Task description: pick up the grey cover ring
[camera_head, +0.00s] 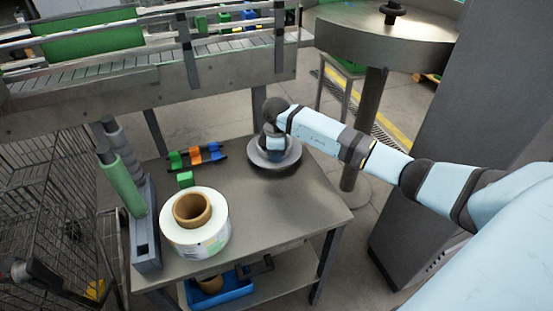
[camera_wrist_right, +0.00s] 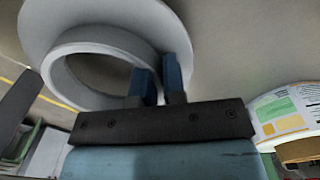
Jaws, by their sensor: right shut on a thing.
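The grey cover ring (camera_head: 288,157) is at the back right of the metal table, a wide flat flange with a raised round collar. It also shows large in the right wrist view (camera_wrist_right: 60,22). My right gripper (camera_head: 276,145) is over it, pointing down. In the wrist view the two blue fingers of the right gripper (camera_wrist_right: 160,82) are shut on the collar wall, one on each side. The wrist hides part of the ring in the head view. I cannot tell whether the ring touches the table. My left gripper is not in view.
A white label reel (camera_head: 181,236) with a brown core stands at the table's front left (camera_head: 310,205). A small green block (camera_head: 185,179) and a row of coloured pieces (camera_head: 197,155) lie behind it. A conveyor (camera_head: 225,70) runs behind. The table's right front is clear.

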